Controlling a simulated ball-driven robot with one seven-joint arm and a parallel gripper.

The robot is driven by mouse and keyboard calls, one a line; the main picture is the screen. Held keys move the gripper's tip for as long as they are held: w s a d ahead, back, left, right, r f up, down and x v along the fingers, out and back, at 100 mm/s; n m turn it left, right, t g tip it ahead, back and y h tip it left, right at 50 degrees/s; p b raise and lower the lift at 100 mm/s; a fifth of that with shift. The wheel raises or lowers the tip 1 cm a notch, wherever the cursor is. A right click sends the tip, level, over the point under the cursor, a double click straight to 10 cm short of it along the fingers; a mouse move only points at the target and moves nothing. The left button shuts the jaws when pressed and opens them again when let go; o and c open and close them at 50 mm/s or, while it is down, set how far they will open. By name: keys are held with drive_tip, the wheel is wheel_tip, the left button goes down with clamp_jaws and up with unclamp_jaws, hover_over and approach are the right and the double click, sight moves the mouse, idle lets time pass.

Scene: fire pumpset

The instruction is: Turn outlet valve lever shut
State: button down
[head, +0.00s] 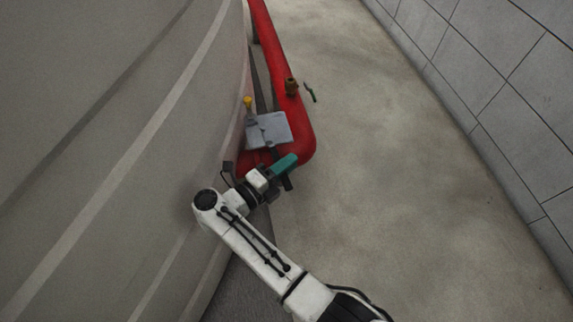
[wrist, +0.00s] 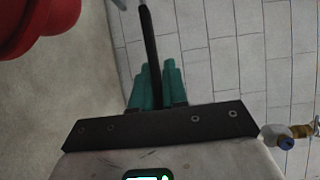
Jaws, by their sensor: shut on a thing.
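My gripper (head: 286,163) is beside the bend of the red pipe, next to a grey box. In the wrist view, its teal fingers (wrist: 157,78) are closed around a dark, slim lever (wrist: 151,45). The lever runs lengthwise between the fingers and reaches past their tips toward the top of the picture. In the head view, the gripper hides most of the lever.
The red pipe (head: 303,135) runs along the curved grey tank wall (head: 120,130). Open floor (head: 400,200) lies to the right, before a block wall (head: 500,90).

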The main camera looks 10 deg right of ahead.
drive_tip(key=c, duration=1.2)
unclamp_jaws()
drive_tip(key=shift+w, duration=0.1)
drive_tip(key=shift+c, duration=0.2)
